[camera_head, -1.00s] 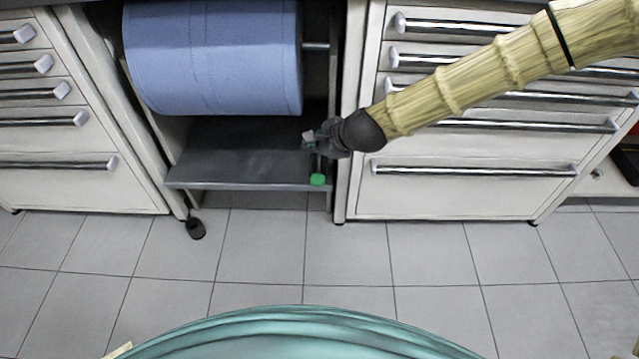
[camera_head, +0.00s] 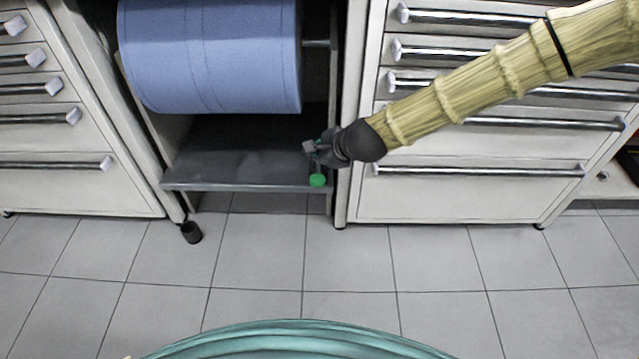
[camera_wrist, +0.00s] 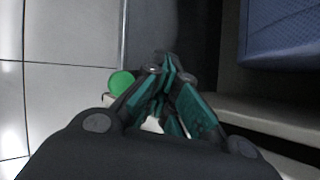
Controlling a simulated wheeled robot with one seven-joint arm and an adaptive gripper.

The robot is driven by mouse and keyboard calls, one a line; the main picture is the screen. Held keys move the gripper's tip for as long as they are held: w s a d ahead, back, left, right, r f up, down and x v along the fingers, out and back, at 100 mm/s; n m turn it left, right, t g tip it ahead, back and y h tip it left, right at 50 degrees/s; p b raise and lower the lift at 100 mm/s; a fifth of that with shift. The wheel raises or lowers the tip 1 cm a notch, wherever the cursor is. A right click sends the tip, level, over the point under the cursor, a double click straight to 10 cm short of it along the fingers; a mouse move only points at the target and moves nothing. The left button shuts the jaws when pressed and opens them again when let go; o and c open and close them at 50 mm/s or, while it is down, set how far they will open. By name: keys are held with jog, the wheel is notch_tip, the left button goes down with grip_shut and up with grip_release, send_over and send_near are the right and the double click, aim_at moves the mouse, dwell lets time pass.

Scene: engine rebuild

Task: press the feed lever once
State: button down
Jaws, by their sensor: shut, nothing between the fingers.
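The feed lever shows as a round green knob (camera_head: 317,180) at the front right edge of the grey shelf, below the blue paper roll. My gripper (camera_head: 309,147) is just above and behind the knob in the head view, over the shelf's right end. In the wrist view the green knob (camera_wrist: 121,83) lies to the left of my gripper (camera_wrist: 166,66), close beside the fingers. The fingers are together and hold nothing. I cannot tell whether they touch the lever; its stem is mostly hidden behind the gripper.
The large blue paper roll (camera_head: 210,58) hangs above the grey shelf (camera_head: 230,150). A drawer cabinet (camera_head: 450,200) stands right beside the bay, under my arm. Another drawer cabinet (camera_head: 60,190) stands to the left. The tiled floor (camera_head: 350,265) in front is clear.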

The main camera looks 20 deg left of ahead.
aim_at(313, 179)
notch_tip(313, 179, down, 3)
jog(key=shift+r+b, duration=0.1)
jog(key=shift+b, duration=1.1)
jog(key=shift+f, duration=1.1)
jog(key=shift+f, duration=0.2)
jog(key=shift+f, duration=0.2)
jog(key=shift+f, duration=1.6)
dwell(2.0)
jog(key=shift+r, duration=0.1)
jog(key=shift+r+p, duration=1.9)
jog(key=shift+p, duration=0.05)
